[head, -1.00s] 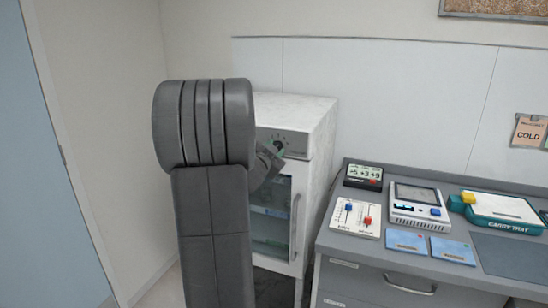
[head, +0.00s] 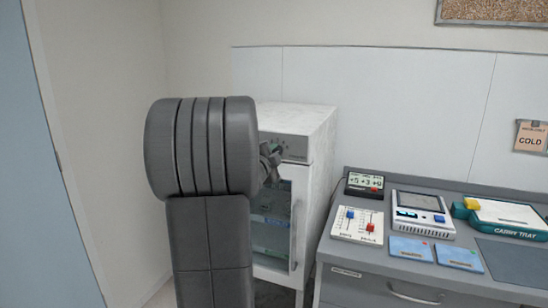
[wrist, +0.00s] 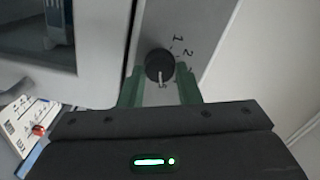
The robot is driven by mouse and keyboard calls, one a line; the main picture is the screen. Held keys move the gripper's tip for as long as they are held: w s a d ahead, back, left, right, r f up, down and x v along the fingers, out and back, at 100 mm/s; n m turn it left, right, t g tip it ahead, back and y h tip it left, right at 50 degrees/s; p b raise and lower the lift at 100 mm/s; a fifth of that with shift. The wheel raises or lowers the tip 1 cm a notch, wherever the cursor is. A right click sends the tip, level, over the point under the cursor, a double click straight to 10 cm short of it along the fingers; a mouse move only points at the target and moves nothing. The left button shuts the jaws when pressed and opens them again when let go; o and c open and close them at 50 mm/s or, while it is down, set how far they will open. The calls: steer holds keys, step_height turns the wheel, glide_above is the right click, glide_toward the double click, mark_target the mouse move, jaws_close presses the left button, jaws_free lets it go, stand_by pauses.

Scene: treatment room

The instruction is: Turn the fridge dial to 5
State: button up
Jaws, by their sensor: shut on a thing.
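The white fridge (head: 318,150) stands left of the counter, its glass door shut and its control panel above the door. In the wrist view the dial (wrist: 158,62) is a round black knob with a pale pointer line towards the bottom of the picture. The marks 1 and 2 are readable at its upper right; other numbers are hidden or unclear. My gripper (wrist: 160,76) has its green fingers on either side of the dial and is shut on it. In the head view my gripper (head: 269,160) is at the panel, partly hidden behind my arm.
The counter (head: 345,270) right of the fridge holds a small display (head: 364,184), a slider panel (head: 357,224), a white device (head: 422,212), blue cards (head: 411,249) and a teal carry tray (head: 505,215).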

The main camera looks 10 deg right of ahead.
stand_by(0.4)
steer(key=o, duration=1)
steer(key=shift+c, duration=0.2)
steer(key=shift+s+a, duration=0.1)
steer(key=v, duration=1.3)
steer(key=shift+s+a+b, duration=0.2)
steer(key=shift+s+b, duration=0.05)
steer(key=shift+b, duration=0.15)
steer(key=x, duration=1.4)
steer(key=shift+p, duration=0.45)
steer(key=shift+s, duration=0.1)
